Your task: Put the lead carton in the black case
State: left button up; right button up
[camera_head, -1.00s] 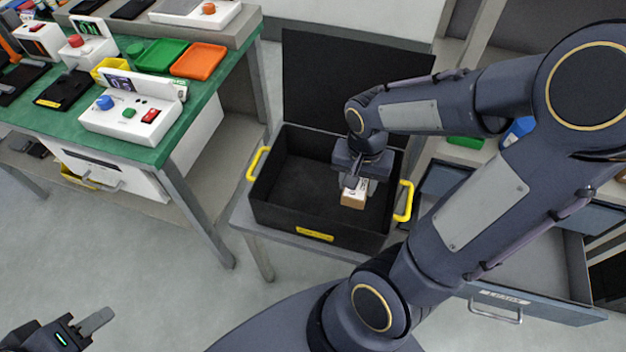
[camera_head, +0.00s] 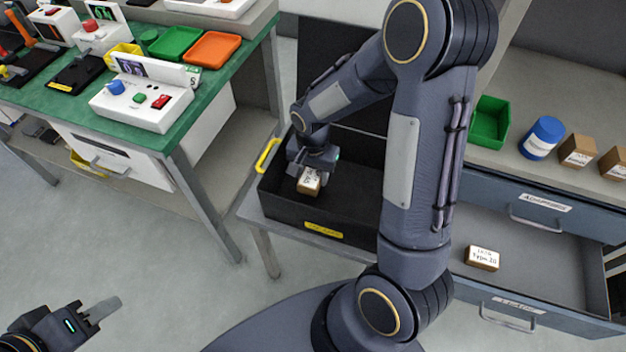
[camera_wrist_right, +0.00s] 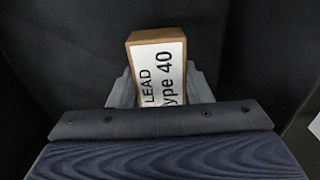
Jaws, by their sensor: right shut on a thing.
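The lead carton (camera_head: 309,181) is a small brown box with a white label. In the right wrist view the label on the carton (camera_wrist_right: 158,72) reads "LEAD" and "ype 40". My right gripper (camera_head: 311,168) is shut on it and holds it inside the open black case (camera_head: 300,215), in its left part. Whether the carton touches the case floor I cannot tell. The case has a raised black lid and a yellow handle on the left; my right arm hides its right part. My left gripper (camera_head: 101,311) is at the lower left, empty, with only one finger clearly seen.
Another labelled carton (camera_head: 482,258) lies in the open drawer (camera_head: 540,262) at right. A green-topped bench (camera_head: 150,140) with devices and trays is at left.

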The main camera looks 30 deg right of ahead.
aim_at(313, 181)
jog(key=shift+f, duration=1.5)
jog(key=shift+f+b, duration=0.15)
jog(key=shift+b, duration=0.2)
jog(key=o, duration=1)
